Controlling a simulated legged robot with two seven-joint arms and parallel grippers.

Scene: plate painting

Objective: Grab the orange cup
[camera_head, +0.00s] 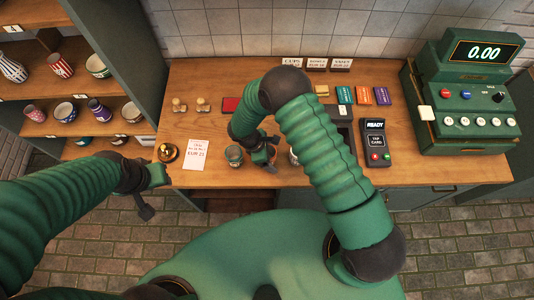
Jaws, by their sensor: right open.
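The orange cup (259,158) stands on the wooden counter in the head view, partly covered by my right gripper. My right gripper (270,154) is open, with its dark fingers at the cup's right side and rim. I cannot tell whether they touch it.
Shelves of pottery (70,128) stand at the left.

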